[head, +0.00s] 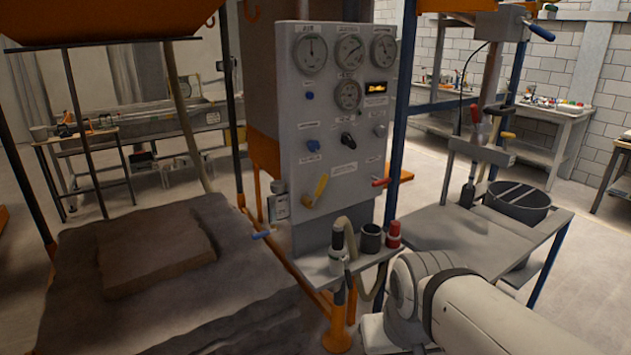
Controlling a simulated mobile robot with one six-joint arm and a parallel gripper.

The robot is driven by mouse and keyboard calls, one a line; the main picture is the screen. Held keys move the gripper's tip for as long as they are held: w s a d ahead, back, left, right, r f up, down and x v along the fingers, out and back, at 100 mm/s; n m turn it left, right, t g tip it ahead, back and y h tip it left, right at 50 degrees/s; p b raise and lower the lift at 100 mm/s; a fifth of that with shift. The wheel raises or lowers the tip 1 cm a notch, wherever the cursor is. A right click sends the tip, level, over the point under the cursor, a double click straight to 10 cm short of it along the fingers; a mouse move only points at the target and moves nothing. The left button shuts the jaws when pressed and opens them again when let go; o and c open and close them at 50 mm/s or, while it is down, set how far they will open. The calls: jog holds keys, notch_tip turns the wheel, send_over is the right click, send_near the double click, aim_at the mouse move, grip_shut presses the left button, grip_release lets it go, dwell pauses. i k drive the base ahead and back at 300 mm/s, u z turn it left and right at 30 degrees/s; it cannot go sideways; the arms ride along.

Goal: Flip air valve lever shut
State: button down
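A grey control panel (340,130) stands upright near the middle of the head view. Low on its face a yellow lever (320,186) sits tilted at the left, and a red-handled lever (381,182) sticks out at the right edge. A blue handle (262,235) pokes out at the panel's lower left. The small labels are too blurred to tell which of these is the air valve lever. Gauges (311,53) fill the top of the panel. My white arm enters at the lower right, and my gripper is out of view.
A small shelf (313,266) below the panel holds a hose nozzle, a dark cup (371,238) and a red-capped bottle (393,235). A sand bed (75,290) lies at left. A grey side table (450,243) with a black bucket (517,203) stands at right.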

aim_at(323, 180)
jog(key=z, duration=0.15)
jog(key=i, duration=1)
jog(key=z, duration=0.05)
